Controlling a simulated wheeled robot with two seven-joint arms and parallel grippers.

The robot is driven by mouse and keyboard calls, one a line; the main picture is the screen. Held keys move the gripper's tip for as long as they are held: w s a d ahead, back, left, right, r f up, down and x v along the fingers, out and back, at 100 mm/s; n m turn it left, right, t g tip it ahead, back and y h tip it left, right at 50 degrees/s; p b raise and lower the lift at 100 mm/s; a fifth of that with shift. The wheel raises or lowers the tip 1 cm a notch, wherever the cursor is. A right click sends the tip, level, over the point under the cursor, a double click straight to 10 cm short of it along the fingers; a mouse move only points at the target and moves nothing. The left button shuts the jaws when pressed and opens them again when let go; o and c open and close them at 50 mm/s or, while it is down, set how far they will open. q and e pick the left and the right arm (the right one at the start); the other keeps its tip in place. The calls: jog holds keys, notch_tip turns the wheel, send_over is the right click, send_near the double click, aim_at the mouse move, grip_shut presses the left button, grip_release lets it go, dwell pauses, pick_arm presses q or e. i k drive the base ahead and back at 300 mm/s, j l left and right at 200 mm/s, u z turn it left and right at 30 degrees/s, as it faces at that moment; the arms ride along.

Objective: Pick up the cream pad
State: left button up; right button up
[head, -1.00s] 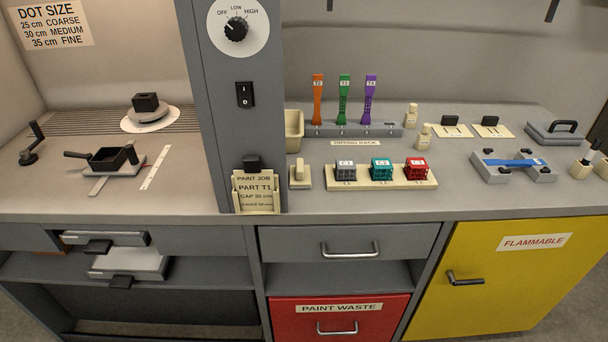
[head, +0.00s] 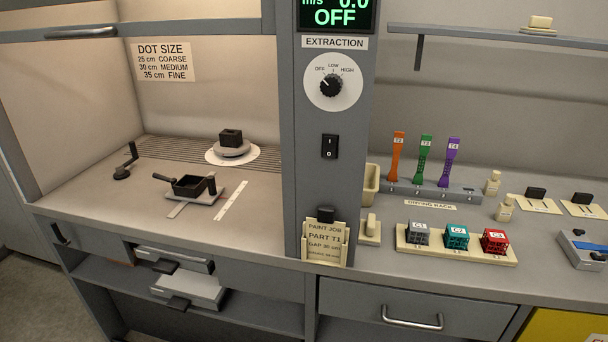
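A small cream pad-like block with a raised grip (head: 370,229) sits on the grey bench, just right of the grey column and left of the lattice tray. Another small cream block (head: 540,22) lies on a thin base on the upper right shelf. I cannot tell for certain which of the two is the cream pad. Neither of my grippers shows in the head view.
A job card holder (head: 324,243) stands at the column (head: 333,180). A cream tray (head: 408,245) holds three small lattice cubes. A drying rack (head: 430,191) with three coloured strips stands behind. A black pan (head: 190,186) sits in the left bay.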

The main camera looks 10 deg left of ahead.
aim_at(370, 230)
jog(key=i+l, duration=0.15)
jog(key=l, duration=0.25)
jog(key=i+l, duration=0.15)
jog(key=l, duration=0.2)
jog(key=i+l, duration=0.15)
jog(key=l, duration=0.25)
jog(key=i+l, duration=0.15)
jog(key=l, duration=0.2)
jog(key=i+l, duration=0.15)
jog(key=l, duration=0.25)
jog(key=u, duration=1.5)
